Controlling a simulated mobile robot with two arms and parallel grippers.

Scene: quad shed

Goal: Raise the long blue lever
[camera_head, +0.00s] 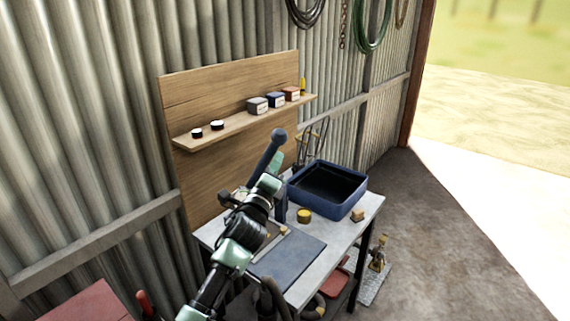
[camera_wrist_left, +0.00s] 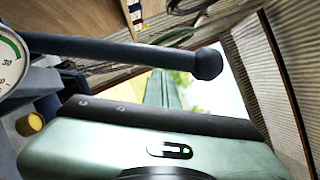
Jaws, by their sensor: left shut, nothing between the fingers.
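The long blue lever (camera_head: 265,158) rises at a steep slant above the workbench, with its round dark knob (camera_head: 279,135) at the top. In the left wrist view the lever (camera_wrist_left: 120,47) crosses from the left edge to its knob (camera_wrist_left: 207,63). My left gripper (camera_head: 274,163) is at the lever, partly in front of its lower part. Its green fingers (camera_wrist_left: 164,88) are together, with nothing seen between them. The lever passes beside the fingers, and I cannot tell whether they touch it. The lever's base is mostly hidden behind my arm. My right gripper is not in view.
The bench (camera_head: 372,203) carries a blue tray (camera_head: 345,201), a yellow round item (camera_head: 304,215) and a dark mat (camera_head: 290,258). A wooden shelf (camera_head: 240,125) with small boxes is behind. A gauge (camera_wrist_left: 10,62) shows in the wrist view. Concrete floor to the right is open.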

